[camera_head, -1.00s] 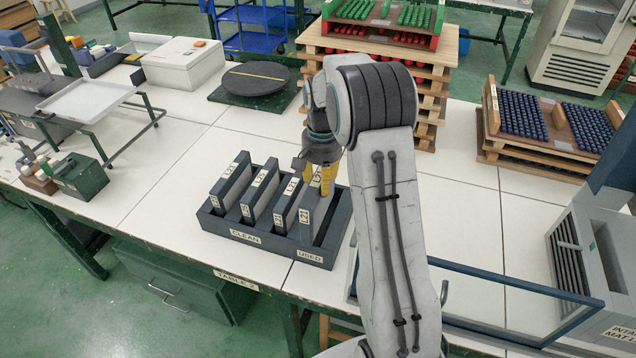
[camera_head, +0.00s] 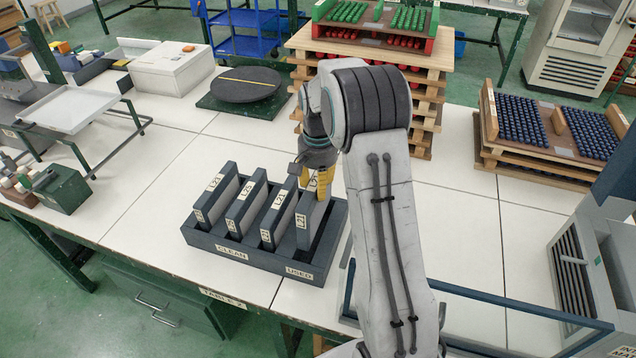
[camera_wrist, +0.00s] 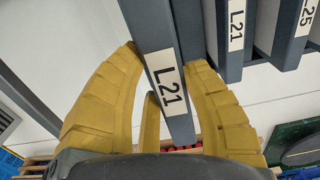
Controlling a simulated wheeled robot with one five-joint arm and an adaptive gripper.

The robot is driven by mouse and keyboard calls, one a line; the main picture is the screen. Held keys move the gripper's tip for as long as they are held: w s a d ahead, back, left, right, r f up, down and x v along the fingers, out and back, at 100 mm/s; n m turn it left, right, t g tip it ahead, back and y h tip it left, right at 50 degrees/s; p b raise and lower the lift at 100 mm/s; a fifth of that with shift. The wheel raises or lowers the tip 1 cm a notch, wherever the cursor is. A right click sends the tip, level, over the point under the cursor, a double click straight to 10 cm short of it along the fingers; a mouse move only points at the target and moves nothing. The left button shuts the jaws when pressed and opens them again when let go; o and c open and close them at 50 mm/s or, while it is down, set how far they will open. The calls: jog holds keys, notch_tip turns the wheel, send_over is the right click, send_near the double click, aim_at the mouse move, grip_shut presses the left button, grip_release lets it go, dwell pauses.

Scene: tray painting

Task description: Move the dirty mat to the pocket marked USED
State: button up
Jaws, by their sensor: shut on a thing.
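My gripper (camera_head: 320,184) is shut on the rightmost of the upright grey mats, a mat labelled L21 (camera_head: 307,228), gripping it near its top. In the wrist view the yellow fingers (camera_wrist: 166,58) press both sides of this L21 mat (camera_wrist: 150,18). It stands higher than its neighbours, its lower end still within the outline of the dark rack (camera_head: 222,254). I cannot tell whether its bottom edge is clear of the slot. The rack's front reads CLEAN at the middle and USED at the right. A dark gap shows right of the held mat. No dirt is visible on it.
Several other mats stand in the rack; the nearest, also labelled L21 (camera_head: 276,222), is close on the left. A blue rail (camera_head: 490,295) runs along the right front. A round black turntable (camera_head: 246,84) and wooden pallets (camera_head: 425,118) lie behind. White tabletop is free right of the arm.

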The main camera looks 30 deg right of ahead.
jog(key=shift+f+b, duration=3.15)
jog(key=shift+f, duration=1.25)
jog(key=shift+f+b, duration=0.35)
jog(key=shift+f, duration=0.15)
jog(key=o, duration=1.1)
notch_tip(320, 180, up, 12)
jog(key=shift+r, duration=0.1)
notch_tip(320, 180, up, 7)
jog(key=p, duration=0.7)
send_over(318, 210)
jog(key=w+d, duration=0.1)
jog(key=w, duration=0.1)
